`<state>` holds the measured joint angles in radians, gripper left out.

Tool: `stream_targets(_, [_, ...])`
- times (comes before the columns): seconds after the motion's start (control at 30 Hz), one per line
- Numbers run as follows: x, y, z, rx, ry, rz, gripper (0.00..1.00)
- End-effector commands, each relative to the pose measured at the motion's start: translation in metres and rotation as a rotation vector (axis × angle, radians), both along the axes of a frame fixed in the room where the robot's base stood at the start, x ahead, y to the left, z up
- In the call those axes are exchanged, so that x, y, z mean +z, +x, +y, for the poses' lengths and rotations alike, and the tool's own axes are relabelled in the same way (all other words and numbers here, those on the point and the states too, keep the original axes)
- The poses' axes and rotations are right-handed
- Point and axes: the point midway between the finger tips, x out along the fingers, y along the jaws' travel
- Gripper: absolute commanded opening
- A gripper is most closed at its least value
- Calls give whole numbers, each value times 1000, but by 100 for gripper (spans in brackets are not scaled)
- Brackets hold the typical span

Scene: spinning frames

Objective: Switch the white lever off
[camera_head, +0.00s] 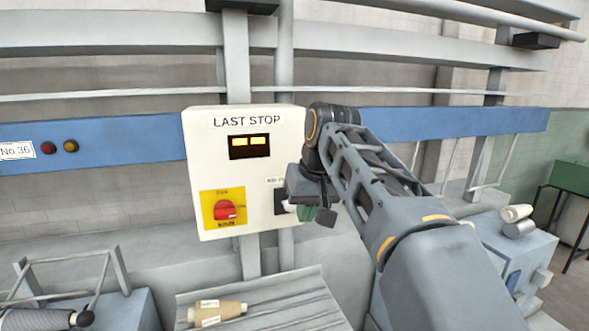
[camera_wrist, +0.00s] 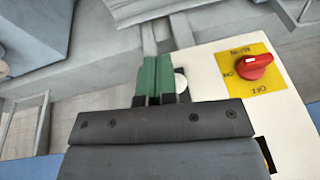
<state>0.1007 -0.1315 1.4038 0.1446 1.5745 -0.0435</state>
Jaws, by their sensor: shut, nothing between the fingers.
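The white lever (camera_head: 288,206) is on the lower right of a cream control box (camera_head: 240,172) labelled LAST STOP. My gripper (camera_wrist: 156,75) is shut and empty, beside the lever at the box's edge. Its green fingers also show in the head view (camera_head: 308,213). I cannot tell whether they touch the lever, nor its on or off position.
A red rotary knob (camera_head: 225,210) on a yellow plate (camera_head: 209,199) is left of the lever; it also shows in the wrist view (camera_wrist: 254,66). A lit yellow display (camera_head: 249,146) is above. A yarn cone (camera_head: 218,313) lies below the box. A blue rail (camera_head: 95,146) runs behind.

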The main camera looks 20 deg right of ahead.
Motion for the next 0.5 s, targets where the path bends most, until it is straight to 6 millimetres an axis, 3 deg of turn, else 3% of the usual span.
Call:
stream_targets(0.03, [35,7,-3,4,7,-3,0])
stream_targets(0.2, [101,12,-9,29,25,1,0])
stream_targets(0.33, [130,11,-12,48,30,3,0])
stream_targets(0.5, [148,9,-14,61,32,4,0])
